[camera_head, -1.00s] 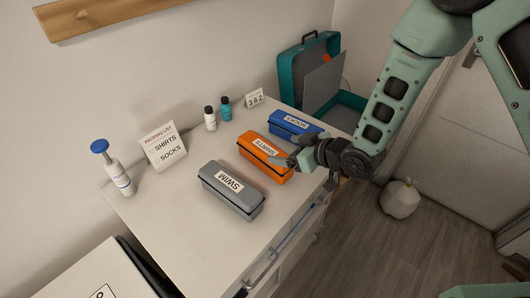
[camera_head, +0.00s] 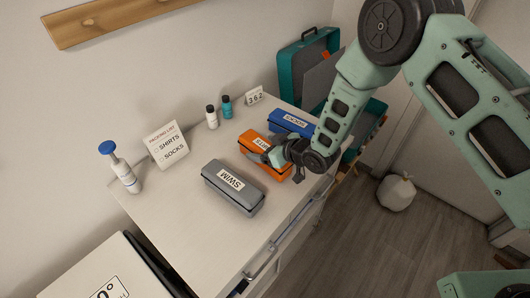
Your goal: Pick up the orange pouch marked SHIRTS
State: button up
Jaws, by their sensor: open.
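The orange pouch (camera_head: 250,146) marked SHIRTS lies on the white dresser top, between a grey pouch and a blue pouch. My gripper (camera_head: 272,156) is over the pouch's right part and hides some of it and part of its label. The gripper is open. I cannot tell whether its fingers touch the pouch or are around it.
The grey SWIM pouch (camera_head: 232,188) lies just left and the blue pouch (camera_head: 290,123) just behind. A packing list card (camera_head: 165,143), a pump bottle (camera_head: 122,168), two small bottles (camera_head: 226,107) and a number card (camera_head: 254,96) stand toward the wall. A teal suitcase (camera_head: 303,68) is open behind.

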jog(key=c, duration=1.2)
jog(key=shift+c, duration=0.2)
